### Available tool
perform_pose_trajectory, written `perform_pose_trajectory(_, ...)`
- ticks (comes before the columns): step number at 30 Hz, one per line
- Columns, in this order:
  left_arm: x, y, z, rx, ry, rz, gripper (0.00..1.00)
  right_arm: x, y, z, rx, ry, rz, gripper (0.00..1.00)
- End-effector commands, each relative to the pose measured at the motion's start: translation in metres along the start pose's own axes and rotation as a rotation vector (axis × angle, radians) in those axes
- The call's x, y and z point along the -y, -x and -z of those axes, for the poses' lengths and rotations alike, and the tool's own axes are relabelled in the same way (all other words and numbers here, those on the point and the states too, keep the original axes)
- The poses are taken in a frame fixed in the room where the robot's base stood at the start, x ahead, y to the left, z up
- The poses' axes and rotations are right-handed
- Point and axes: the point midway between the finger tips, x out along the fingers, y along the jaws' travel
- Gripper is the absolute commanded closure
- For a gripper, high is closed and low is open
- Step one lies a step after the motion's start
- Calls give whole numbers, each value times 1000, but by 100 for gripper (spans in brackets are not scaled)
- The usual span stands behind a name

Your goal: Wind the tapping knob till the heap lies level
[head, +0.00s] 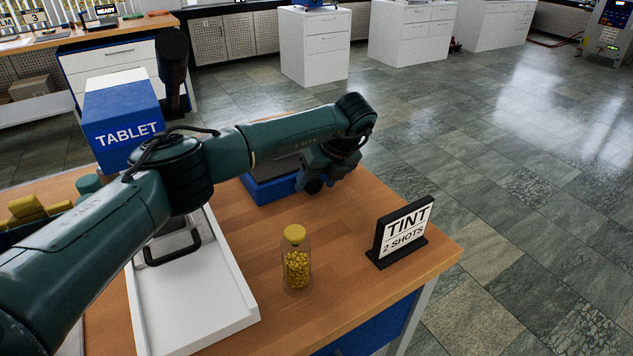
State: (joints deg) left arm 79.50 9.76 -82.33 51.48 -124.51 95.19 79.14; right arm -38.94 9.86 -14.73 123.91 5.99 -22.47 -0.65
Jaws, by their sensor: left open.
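My left arm comes in from the left and reaches across the bench. Its gripper (318,181) is open at a low device with a blue base (262,193) and a grey top. A small dark round part shows at the gripper's lower end; I cannot tell whether it is the tapping knob or part of the gripper. The arm hides much of the device, and no heap shows. My right gripper is not in view.
A glass jar of yellow pellets (297,268) with a yellow lid stands in front. A sign reading TINT 2 SHOTS (402,232) stands near the bench's right edge. A white tray (205,308) lies left of the jar. A blue-and-white TABLET box (122,125) stands behind the arm.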

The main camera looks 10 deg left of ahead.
Motion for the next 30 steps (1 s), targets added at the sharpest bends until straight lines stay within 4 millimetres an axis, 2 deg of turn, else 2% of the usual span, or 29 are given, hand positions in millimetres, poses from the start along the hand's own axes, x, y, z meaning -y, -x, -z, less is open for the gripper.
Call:
perform_pose_trajectory(9,1,68,0,3,-1,5,41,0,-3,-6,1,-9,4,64)
perform_pose_trajectory(15,1,104,0,3,0,3,41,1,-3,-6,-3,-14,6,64)
perform_pose_trajectory(21,0,121,0,1,0,2,41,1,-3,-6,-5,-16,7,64)
perform_pose_trajectory(30,0,123,0,0,-1,1,41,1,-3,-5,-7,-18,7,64)
